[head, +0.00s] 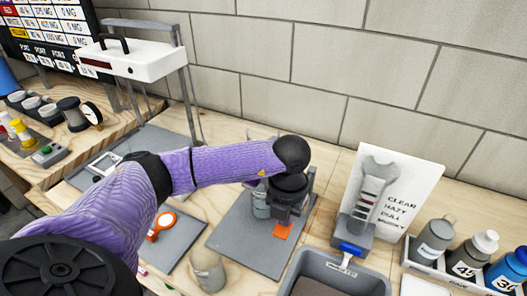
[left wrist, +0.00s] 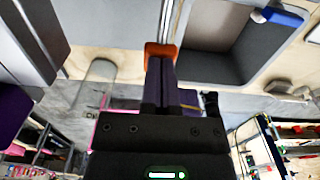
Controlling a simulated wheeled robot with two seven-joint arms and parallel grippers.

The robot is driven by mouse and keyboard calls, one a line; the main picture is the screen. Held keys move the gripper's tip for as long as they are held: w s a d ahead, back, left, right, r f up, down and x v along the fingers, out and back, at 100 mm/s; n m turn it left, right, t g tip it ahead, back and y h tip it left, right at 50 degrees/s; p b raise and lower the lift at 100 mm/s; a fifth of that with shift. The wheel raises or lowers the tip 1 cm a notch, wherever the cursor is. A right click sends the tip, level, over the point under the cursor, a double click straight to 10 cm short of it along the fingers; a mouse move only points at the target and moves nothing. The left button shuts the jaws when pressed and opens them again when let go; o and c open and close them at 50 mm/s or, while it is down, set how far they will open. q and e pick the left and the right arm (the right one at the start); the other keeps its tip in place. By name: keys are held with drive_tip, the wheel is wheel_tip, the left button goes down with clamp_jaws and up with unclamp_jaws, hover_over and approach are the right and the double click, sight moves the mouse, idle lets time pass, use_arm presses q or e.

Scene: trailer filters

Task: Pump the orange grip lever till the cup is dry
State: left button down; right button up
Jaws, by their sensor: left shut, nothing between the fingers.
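The orange grip (head: 283,231) of the lever shows just below my left gripper (head: 280,219), over a grey base plate (head: 235,238). In the left wrist view the orange grip (left wrist: 161,49) lies right at the tips of my shut left fingers (left wrist: 161,62), with a metal rod running up from it. The fingers are together with nothing between them; I cannot tell whether they touch the grip. A grey cylindrical vessel (head: 261,204) stands beside the gripper, partly hidden by it. A beige cup (head: 208,270) stands left of the plate; whether it holds liquid is not visible. My right gripper is not in view.
A grey bin (head: 318,288) stands at the front, right of the plate. A white card with a grey gauge (head: 372,190) stands behind it. Several bottles (head: 470,250) stand in a rack at right. An orange-rimmed round tool (head: 164,222) lies on a grey mat at left.

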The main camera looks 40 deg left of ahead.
use_arm(q)
drive_tip(key=shift+r+p, duration=2.75)
drive_tip(key=shift+r, duration=0.7)
wheel_tip(320, 180, up, 5)
drive_tip(key=p, duration=0.4)
